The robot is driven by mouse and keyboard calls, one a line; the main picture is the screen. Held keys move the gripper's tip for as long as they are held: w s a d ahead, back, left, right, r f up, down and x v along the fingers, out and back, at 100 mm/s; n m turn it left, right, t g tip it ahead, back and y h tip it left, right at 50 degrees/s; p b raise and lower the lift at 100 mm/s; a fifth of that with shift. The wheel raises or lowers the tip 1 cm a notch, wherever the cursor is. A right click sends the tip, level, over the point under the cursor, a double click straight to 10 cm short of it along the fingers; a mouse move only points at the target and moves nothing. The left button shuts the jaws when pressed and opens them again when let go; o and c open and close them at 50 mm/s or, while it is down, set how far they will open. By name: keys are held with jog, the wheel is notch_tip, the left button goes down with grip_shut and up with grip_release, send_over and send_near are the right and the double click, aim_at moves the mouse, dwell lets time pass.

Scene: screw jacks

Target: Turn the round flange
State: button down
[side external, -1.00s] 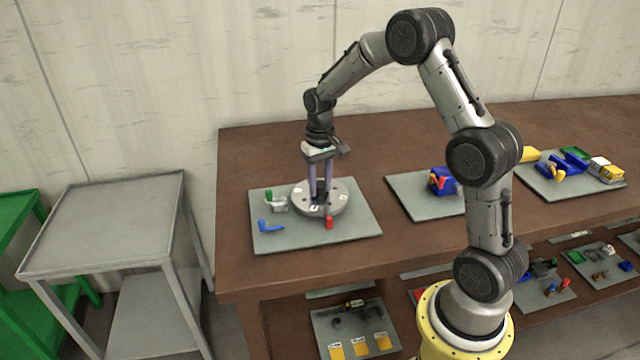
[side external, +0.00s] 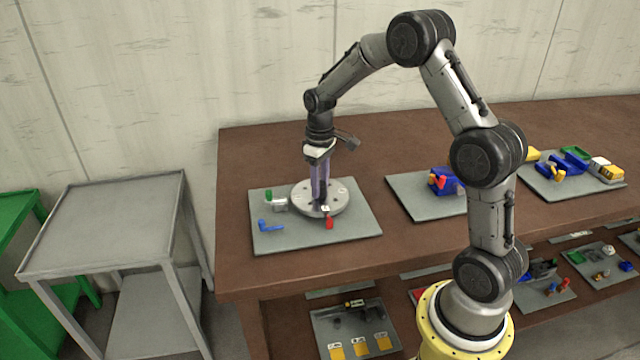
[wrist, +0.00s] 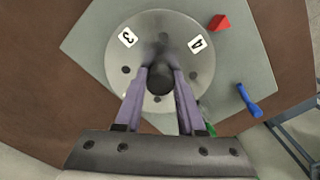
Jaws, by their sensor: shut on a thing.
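The round flange (side external: 341,198) is a grey metal disc with holes and number labels, lying on a grey mat on the table. My gripper (side external: 319,200) points down over the flange. Its two long purple fingers (wrist: 161,75) are shut on the post, one on each side. The fingers hide part of the disc.
On the mat (side external: 360,228) around the flange are a red piece (side external: 329,223), a blue handle (side external: 270,226) and a green-and-white part (side external: 275,200). Another mat with a blue-and-red part (side external: 440,181) lies to the right. Bare table lies between the mats.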

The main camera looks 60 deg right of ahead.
jog(key=shift+r, duration=0.1)
jog(key=c, duration=0.5)
grip_release()
notch_tip(320, 180, up, 14)
dwell(0.4)
